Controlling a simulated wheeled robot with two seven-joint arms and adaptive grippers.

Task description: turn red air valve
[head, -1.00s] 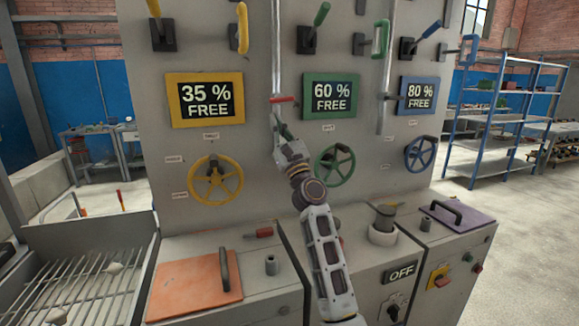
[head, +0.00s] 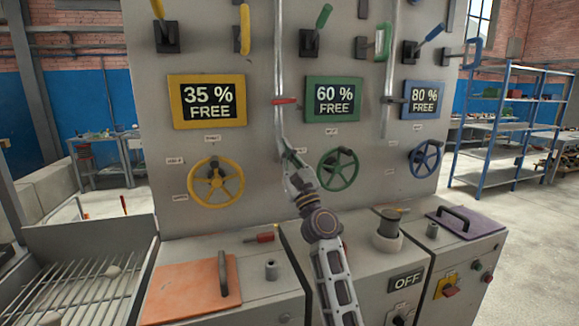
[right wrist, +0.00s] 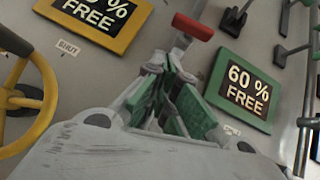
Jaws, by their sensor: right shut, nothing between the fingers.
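The red air valve (head: 285,101) is a short red handle on the vertical grey pipe, between the yellow and green display panels. It lies about level in the head view. In the right wrist view the red handle (right wrist: 193,26) shows at the top, beyond the fingers. My right gripper (head: 289,152) is below the handle, in front of the lower pipe, and apart from the handle. Its green-padded fingers (right wrist: 170,95) are shut and empty. My left gripper is not in view.
A yellow handwheel (head: 216,183) is left of my right gripper and a green handwheel (head: 339,169) is close on its right. Levers line the panel top.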

